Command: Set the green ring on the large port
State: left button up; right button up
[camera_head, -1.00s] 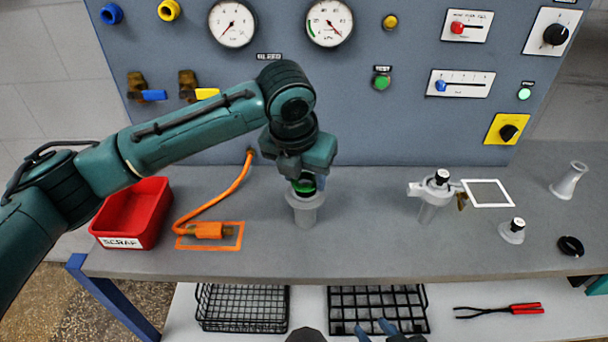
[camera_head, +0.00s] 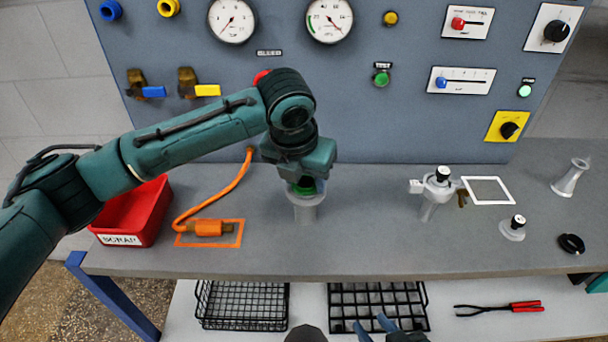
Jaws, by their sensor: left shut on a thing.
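My left gripper (camera_head: 304,178) points down over the large port (camera_head: 306,209), a grey flanged post standing on the bench. It is shut on the green ring (camera_head: 305,188), which shows as a green patch between the fingers at the port's top. Most of the ring is hidden by the gripper, and I cannot tell whether it touches the port's rim. My right gripper is not clearly in view; only some dark and blue parts show at the bottom edge.
A red scrap bin (camera_head: 131,211) and an orange connector (camera_head: 208,228) with its hose lie left of the port. The bench between is clear.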

pick_arm(q)
jog(key=o, duration=0.9)
jog(key=shift+s+f, duration=0.1)
jog(key=shift+f, duration=0.1)
jog(key=shift+o, duration=0.5)
jog(key=shift+d, duration=0.1)
jog(key=v, duration=1.3)
